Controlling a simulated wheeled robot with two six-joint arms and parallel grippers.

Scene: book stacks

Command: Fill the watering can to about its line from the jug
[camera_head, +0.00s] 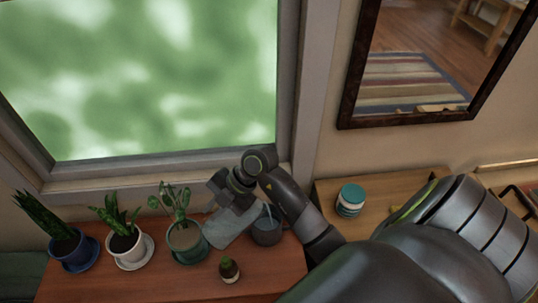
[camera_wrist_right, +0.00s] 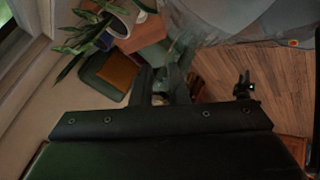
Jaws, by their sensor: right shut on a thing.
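The clear jug (camera_head: 226,230) is tilted over the plant table, its right end close to the watering can. My right gripper (camera_head: 232,203) is shut on the jug; in the right wrist view its fingers (camera_wrist_right: 160,85) meet the see-through jug (camera_wrist_right: 184,42). The small dark grey watering can (camera_head: 266,232) stands on the table just right of the jug. A thin pale blue streak shows at the can's top; I cannot tell whether it is flowing water. The can's line and water level cannot be made out. My left gripper is not in the head view.
Potted plants stand to the left: a blue pot (camera_head: 76,254), a white pot (camera_head: 127,250) and a green pot (camera_head: 186,242). A teal-lidded jar (camera_head: 350,200) is on the right-hand surface. The window is behind.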

